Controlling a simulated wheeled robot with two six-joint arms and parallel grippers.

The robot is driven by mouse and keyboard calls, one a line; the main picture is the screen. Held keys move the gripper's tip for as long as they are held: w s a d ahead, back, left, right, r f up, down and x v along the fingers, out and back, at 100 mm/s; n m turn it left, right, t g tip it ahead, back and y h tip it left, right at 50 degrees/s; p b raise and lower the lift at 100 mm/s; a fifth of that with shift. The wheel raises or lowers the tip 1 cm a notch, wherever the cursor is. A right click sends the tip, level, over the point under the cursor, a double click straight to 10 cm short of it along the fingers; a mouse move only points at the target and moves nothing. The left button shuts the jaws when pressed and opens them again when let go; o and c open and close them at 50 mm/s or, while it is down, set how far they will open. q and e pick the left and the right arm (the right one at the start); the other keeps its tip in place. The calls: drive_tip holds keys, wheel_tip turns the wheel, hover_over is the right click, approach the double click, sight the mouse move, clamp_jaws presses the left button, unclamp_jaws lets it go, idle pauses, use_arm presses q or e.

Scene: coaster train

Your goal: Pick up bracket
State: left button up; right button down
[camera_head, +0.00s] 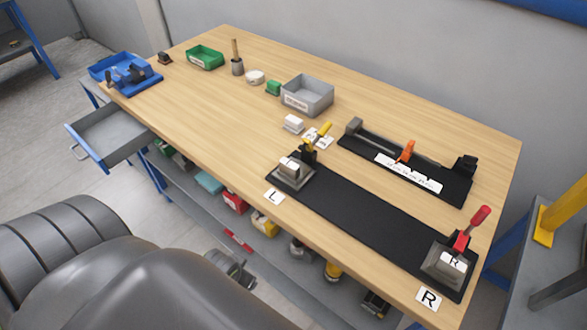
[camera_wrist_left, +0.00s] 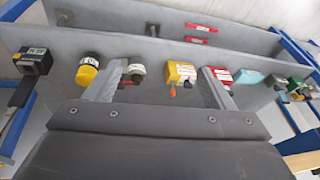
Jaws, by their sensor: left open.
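No part is clearly identifiable as the bracket. A grey metal piece (camera_head: 291,168) sits on the left fixture beside the L label, next to a yellow-handled clamp. Another grey piece (camera_head: 449,264) sits on the right fixture by the R label, under a red-handled clamp. My left gripper (camera_wrist_left: 165,78) is open in the left wrist view, its two grey fingers apart with nothing held between them. It faces the shelf below the bench, away from both fixtures. My right gripper is not in view.
A drawer (camera_head: 108,135) stands open at the left. The lower shelf (camera_wrist_left: 140,45) holds several coloured items. The bench's left-middle is clear.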

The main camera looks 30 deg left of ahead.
use_arm(q)
wheel_tip(320, 180, up, 10)
drive_tip(key=w+a+t, duration=0.1)
drive_tip(key=w+t, duration=0.1)
drive_tip(key=m+t+h, duration=0.1)
drive_tip(key=t+h, duration=0.2)
drive_tip(key=t, duration=0.5)
approach(287, 168)
drive_tip(key=p+x, duration=0.1)
drive_tip(key=x, duration=0.7)
drive_tip(key=shift+w+d+f, duration=0.15)
drive_tip(key=shift+w+f, duration=0.05)
drive_tip(key=shift+w, duration=0.15)
drive_tip(key=shift+w+p, duration=0.35)
drive_tip(key=shift+p, duration=0.05)
drive_tip(key=shift+a+p+x, duration=0.2)
drive_tip(key=shift+p+x, duration=0.35)
drive_tip(key=shift+x, duration=1.75)
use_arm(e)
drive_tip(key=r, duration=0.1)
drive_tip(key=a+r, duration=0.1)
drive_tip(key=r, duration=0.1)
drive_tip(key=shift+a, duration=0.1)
use_arm(q)
drive_tip(key=shift+r, duration=0.1)
drive_tip(key=c, duration=1.4)
